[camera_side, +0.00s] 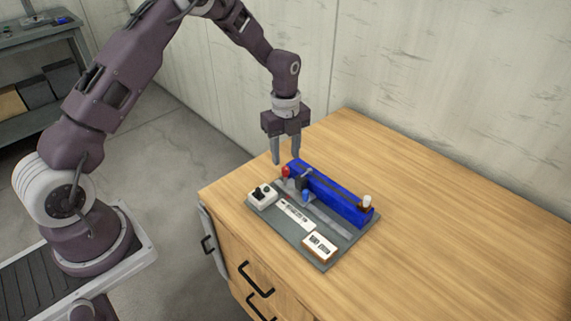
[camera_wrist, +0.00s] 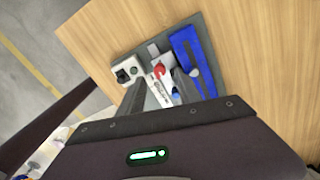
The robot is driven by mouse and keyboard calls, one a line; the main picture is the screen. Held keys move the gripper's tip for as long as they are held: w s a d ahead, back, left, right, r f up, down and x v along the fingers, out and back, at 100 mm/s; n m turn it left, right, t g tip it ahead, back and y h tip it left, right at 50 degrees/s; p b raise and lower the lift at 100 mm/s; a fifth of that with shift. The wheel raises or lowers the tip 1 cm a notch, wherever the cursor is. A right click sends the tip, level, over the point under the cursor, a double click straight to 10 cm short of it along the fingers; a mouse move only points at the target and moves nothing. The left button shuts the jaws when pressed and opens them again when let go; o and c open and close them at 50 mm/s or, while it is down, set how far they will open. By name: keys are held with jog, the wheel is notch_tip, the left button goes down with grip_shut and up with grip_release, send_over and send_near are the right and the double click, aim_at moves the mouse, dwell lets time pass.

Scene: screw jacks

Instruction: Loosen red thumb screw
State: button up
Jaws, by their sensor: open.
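The red thumb screw (camera_side: 286,171) stands at the far left end of the grey base plate (camera_side: 333,252), near the end of a blue block (camera_side: 330,193). In the wrist view the red screw (camera_wrist: 160,70) shows between and beyond my fingers. My gripper (camera_side: 286,160) is open and empty, pointing down above the plate's far left end, close to the red screw. I cannot tell the exact gap between them. In the wrist view the blue block (camera_wrist: 192,60) lies to the right of the screw. A small blue part (camera_side: 307,195) sits on the plate near the screw.
A white box with a black switch (camera_side: 262,195) sits at the plate's left corner. A white-faced box (camera_side: 320,246) is at the front corner. A white knob (camera_side: 367,201) stands at the blue block's right end. The wooden table (camera_side: 460,220) is clear to the right.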

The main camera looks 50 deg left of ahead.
aim_at(285, 168)
notch_tip(285, 168, down, 4)
jog(key=shift+f, duration=0.15)
grip_shut()
